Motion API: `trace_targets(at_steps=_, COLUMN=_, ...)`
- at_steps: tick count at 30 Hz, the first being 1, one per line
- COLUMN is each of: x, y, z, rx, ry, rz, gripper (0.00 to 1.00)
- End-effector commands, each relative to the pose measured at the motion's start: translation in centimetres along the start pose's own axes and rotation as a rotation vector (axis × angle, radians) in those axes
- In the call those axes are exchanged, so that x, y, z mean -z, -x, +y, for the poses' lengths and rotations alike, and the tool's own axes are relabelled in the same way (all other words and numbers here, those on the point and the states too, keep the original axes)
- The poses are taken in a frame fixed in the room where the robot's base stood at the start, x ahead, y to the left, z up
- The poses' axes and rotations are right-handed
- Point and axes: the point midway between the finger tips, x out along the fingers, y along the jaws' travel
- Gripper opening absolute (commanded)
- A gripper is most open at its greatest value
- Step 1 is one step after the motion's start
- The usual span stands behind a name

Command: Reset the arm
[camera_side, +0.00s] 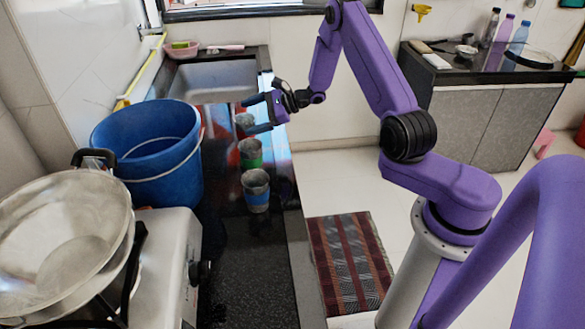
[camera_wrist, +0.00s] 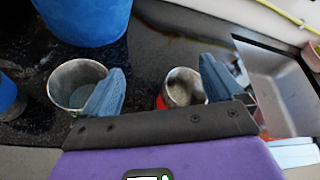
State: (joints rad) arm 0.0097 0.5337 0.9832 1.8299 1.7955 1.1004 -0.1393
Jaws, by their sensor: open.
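My gripper (camera_side: 258,113) is open over the dark counter, its two blue-grey fingers spread apart; its fingertips also show in the wrist view (camera_wrist: 160,73). A grey cup with some red on it (camera_wrist: 183,84) shows between the fingers, nearer the right one, not gripped. That cup is at the far end of the row in the side view (camera_side: 244,121), partly hidden by my gripper. A cup with a green band (camera_side: 250,153) stands nearer, and one with a blue band (camera_side: 256,190) nearest, both upright. Another grey cup (camera_wrist: 74,84) is partly behind the left finger.
A large blue bucket (camera_side: 150,150) stands left of the cups. A stove (camera_side: 165,255) with a big metal pan (camera_side: 65,235) is at front left. A sink (camera_side: 215,78) lies beyond the cups. The front counter (camera_side: 250,270) is clear. A striped mat (camera_side: 348,260) lies on the floor.

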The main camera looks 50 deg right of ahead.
Motion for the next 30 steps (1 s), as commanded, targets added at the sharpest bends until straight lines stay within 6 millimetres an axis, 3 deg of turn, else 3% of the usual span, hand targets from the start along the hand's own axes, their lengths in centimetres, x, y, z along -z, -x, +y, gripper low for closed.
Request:
trace_targets(at_steps=3, x=-4.7, y=-2.2, z=0.3, rx=-0.070, ry=0.262, rz=-0.052, gripper=0.94)
trace_targets(at_steps=14, x=-12.5, y=-2.2, z=8.8, rx=-0.454, ry=0.453, rz=-0.157, gripper=0.94)
trace_targets(at_steps=23, x=-18.2, y=1.1, z=17.1, rx=-0.784, ry=0.724, rz=-0.264, gripper=0.94)
trace_targets(at_steps=30, x=-21.2, y=6.3, z=23.4, rx=-1.046, ry=1.018, rz=-0.365, gripper=0.94)
